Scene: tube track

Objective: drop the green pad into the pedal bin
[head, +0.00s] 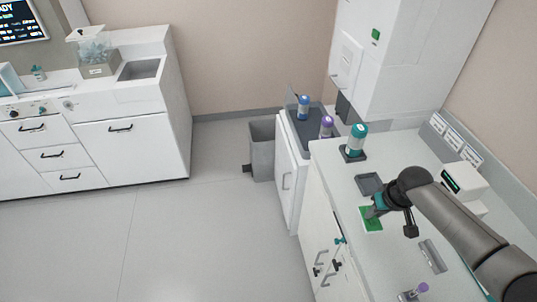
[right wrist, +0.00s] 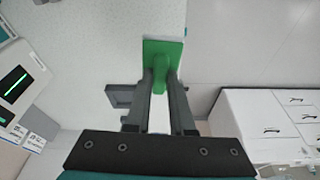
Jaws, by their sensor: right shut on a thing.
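The green pad (head: 371,220) is at the counter's left edge in the head view. My right gripper (head: 376,208) is over it. In the right wrist view the green pad (right wrist: 163,52) has a raised green grip, and the fingers of my right gripper (right wrist: 160,85) are shut on that grip. I cannot tell whether the pad touches the counter. The grey pedal bin (head: 262,150) stands on the floor beyond the counter, left of the low white cabinet, with a dark pedal at its foot. My left gripper is not in view.
The white counter (head: 345,190) carries a small dark tray (head: 369,184), a teal-capped bottle (head: 356,140) and a white device with a green display (head: 463,181). Purple- and blue-topped bottles stand on the grey-topped cabinet beside the bin. The floor (head: 180,235) left of the counter is clear.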

